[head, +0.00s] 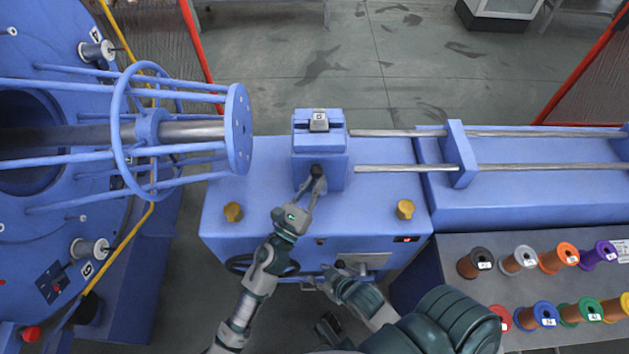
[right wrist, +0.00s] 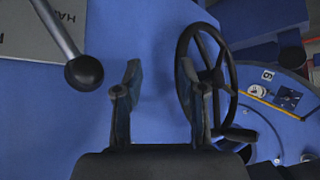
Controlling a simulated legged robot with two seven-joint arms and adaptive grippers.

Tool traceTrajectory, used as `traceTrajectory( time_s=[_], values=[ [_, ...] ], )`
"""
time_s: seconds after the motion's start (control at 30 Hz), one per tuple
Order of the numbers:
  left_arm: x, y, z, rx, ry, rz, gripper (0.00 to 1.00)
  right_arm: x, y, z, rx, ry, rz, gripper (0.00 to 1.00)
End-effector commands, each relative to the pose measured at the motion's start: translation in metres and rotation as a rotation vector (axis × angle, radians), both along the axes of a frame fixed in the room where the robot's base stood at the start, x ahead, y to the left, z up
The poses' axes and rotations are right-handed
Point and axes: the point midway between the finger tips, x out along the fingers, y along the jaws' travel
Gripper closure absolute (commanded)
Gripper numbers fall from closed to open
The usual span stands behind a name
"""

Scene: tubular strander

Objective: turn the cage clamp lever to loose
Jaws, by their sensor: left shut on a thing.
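My left gripper (head: 317,182) is shut on a black knob (head: 316,169) at the front of the blue block on the machine bed; its fingers hide most of what it holds. No readable label marks a cage clamp lever. My right gripper (head: 330,280) is low at the front of the bed, near the handwheel (head: 240,265). In the right wrist view its fingers (right wrist: 160,80) are apart with nothing between them. A lever with a black ball knob (right wrist: 84,73) is left of them, and the handwheel shows at right.
The blue cage (head: 238,130) with its rods stands at left. A small dark panel (head: 50,284) is on the big blue wheel. Several coloured spools (head: 545,315) stand at lower right.

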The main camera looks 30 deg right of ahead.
Motion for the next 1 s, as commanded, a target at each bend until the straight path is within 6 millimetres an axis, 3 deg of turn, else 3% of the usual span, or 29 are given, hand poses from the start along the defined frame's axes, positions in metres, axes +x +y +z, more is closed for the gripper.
traceTrajectory(
  time_s=[0.2,0.57,0.6,0.67,1.0],
  values=[
    [0.0,0.001,0.001,-0.017,0.005,-0.002,1.0,0.011,0.004,0.005,0.016,-0.066,0.003,0.6],
    [0.0,0.002,0.001,-0.018,0.005,-0.001,1.0,0.014,0.002,0.004,0.019,-0.069,0.002,0.6],
    [0.0,0.002,0.001,-0.018,0.005,-0.001,0.79,0.014,0.001,0.004,0.018,-0.068,0.002,0.6],
    [0.0,0.002,0.001,-0.018,0.006,-0.002,0.64,0.014,0.001,0.004,0.018,-0.068,0.002,0.6],
    [0.001,0.001,-0.002,-0.012,0.01,0.001,0.63,0.012,0.003,0.005,0.022,-0.069,0.004,0.6]
  ],
)
